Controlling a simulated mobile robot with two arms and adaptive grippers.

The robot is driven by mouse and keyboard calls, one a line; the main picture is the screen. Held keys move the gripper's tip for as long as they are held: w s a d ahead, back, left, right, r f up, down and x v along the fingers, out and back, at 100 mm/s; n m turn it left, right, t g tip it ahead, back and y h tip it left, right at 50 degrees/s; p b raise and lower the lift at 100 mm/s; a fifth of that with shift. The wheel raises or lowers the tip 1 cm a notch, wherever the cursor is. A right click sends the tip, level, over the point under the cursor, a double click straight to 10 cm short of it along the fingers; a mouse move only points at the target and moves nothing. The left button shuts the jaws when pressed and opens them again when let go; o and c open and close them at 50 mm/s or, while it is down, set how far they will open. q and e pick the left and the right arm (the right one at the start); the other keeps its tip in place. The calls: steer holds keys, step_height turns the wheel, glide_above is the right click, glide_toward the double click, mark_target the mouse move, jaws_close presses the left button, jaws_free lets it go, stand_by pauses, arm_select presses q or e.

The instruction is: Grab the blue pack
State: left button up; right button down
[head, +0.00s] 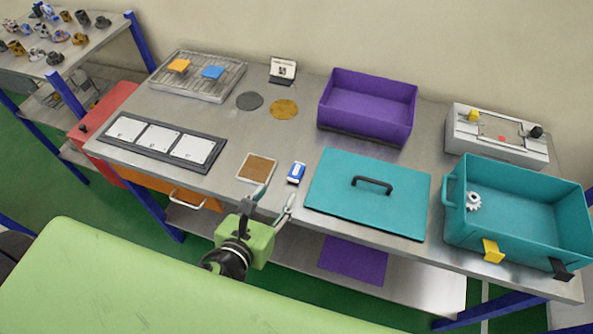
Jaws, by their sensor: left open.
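The blue pack (296,173) is a small blue and white box. It lies on the steel bench, between a brown square pad with a pale frame and a teal lid. My left gripper (274,202) is open at the front edge of the bench. Its two fingers point toward the bench, one below the brown pad and the other just in front of the pack. I see nothing between the fingers. My right gripper is not in view.
The brown pad (257,168) lies left of the pack, and the teal lid (330,208) with a black handle lies right. A purple bin (365,122) stands behind. A teal bin (530,245) holding a white gear stands at the right. Bare bench lies behind the pack.

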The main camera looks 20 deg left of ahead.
mark_target(296, 170)
arm_select(q)
steer(key=shift+w+d, duration=0.1)
steer(key=shift+w, duration=0.25)
steer(key=x, duration=0.8)
steer(key=shift+s+p, duration=0.1)
steer(key=shift+p, duration=0.2)
steer(key=shift+x, duration=2.7)
steer(key=shift+d, duration=0.2)
steer(key=c, duration=1)
